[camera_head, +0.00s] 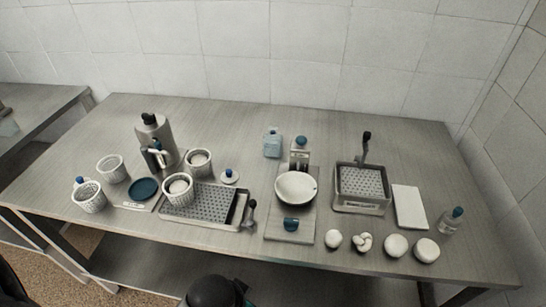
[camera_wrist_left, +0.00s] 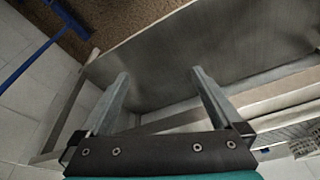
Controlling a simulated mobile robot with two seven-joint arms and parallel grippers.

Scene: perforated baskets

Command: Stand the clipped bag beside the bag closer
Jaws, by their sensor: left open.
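My left gripper (camera_wrist_left: 160,78) is open in the left wrist view. Its fingers stand wide apart with nothing between them, over a bare grey surface. No fingertips of either gripper show in the head view. A small pale blue pouch or bottle (camera_head: 272,144) stands upright at the back middle of the table; it may be the clipped bag, but it is too small to tell. I cannot tell for sure which device is the bag closer.
The grey table (camera_head: 230,125) holds perforated baskets (camera_head: 89,198), a draining tray (camera_head: 205,203), a white bowl (camera_head: 295,187) on a stand, and a lever device (camera_head: 362,188). A white board (camera_head: 409,207) lies right. The back is mostly clear.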

